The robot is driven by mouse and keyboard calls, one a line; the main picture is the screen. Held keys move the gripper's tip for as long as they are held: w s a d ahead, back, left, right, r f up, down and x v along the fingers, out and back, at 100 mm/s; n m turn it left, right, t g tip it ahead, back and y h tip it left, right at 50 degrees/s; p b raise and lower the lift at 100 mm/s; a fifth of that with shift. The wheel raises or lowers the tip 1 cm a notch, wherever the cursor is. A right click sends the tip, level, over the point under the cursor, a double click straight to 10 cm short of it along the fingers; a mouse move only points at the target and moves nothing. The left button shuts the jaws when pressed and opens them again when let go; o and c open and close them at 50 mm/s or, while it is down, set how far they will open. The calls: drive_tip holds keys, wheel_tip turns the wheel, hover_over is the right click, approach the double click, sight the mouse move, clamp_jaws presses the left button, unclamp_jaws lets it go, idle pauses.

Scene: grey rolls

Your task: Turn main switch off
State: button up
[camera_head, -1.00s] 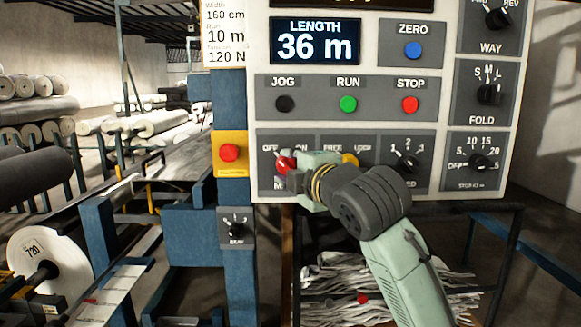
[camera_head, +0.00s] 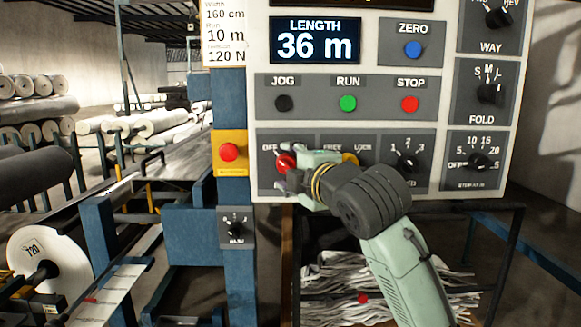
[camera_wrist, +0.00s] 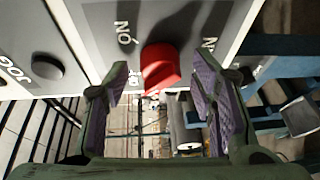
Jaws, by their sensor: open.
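The main switch is a red rotary knob (camera_head: 286,162) at the lower left of the control panel, with an OFF label at its upper left. The ON label is covered by my gripper in the head view. My gripper (camera_head: 284,176) is at the knob, reaching in from the lower right. In the wrist view the red knob (camera_wrist: 160,68) stands ahead, between my gripper's open fingertips (camera_wrist: 158,78). A gap shows on both sides of the knob, and nothing is held. I cannot tell exactly which label the knob points to.
The white panel carries the black JOG (camera_head: 284,103), green RUN (camera_head: 348,103) and red STOP (camera_head: 410,104) buttons above. A yellow knob (camera_head: 350,159) is partly hidden behind my gripper. A red button on a yellow plate (camera_head: 229,152) is on the blue post to the left.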

drive_tip(key=shift+s, duration=0.1)
drive_tip(key=v, duration=1.2)
